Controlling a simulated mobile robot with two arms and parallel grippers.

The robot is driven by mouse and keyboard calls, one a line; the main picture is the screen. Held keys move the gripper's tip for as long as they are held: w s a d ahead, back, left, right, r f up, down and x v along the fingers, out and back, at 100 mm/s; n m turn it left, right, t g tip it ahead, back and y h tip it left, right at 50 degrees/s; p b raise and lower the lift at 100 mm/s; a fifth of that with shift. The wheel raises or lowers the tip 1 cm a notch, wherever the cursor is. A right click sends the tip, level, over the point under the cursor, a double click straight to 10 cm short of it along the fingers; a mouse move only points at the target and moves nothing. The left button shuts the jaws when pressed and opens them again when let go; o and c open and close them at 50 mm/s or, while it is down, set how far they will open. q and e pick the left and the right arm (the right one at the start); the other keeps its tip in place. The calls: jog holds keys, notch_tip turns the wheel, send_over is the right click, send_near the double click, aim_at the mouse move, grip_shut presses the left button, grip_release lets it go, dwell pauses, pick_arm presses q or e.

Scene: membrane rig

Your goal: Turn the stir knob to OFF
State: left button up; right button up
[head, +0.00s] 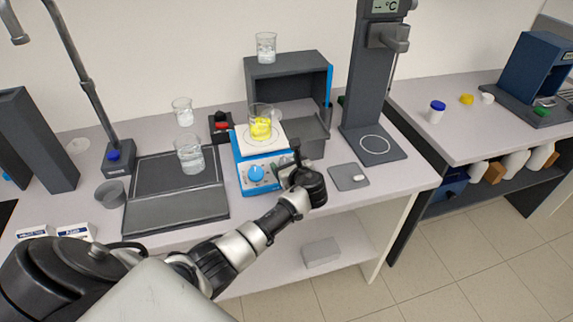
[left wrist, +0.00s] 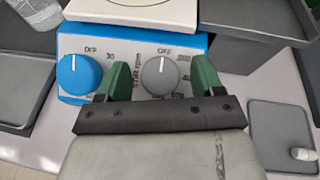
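The blue and white stirrer hotplate (head: 247,180) stands on the bench, with a beaker of yellow liquid (head: 261,127) on its plate. In the left wrist view its front panel (left wrist: 140,45) shows a blue knob (left wrist: 79,75) at left and a grey knob (left wrist: 159,76) at right, beside a label with "rpm". OFF is printed above each knob. My left gripper (head: 290,168) is at the panel's right side. In the left wrist view its green fingers (left wrist: 162,84) stand open on either side of the grey knob, with gaps visible. My right gripper is not in view.
A dark tray (head: 178,204) with a beaker of clear liquid (head: 190,155) is left of the hotplate. A dark open box (head: 289,70) stands behind, a tall dark stand (head: 373,100) to the right. A small grey pad (head: 347,178) lies right of the gripper.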

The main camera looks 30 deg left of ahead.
pick_arm(q)
jog(key=b+v, duration=0.1)
jog(key=v, duration=1)
jog(key=shift+w+f, duration=0.1)
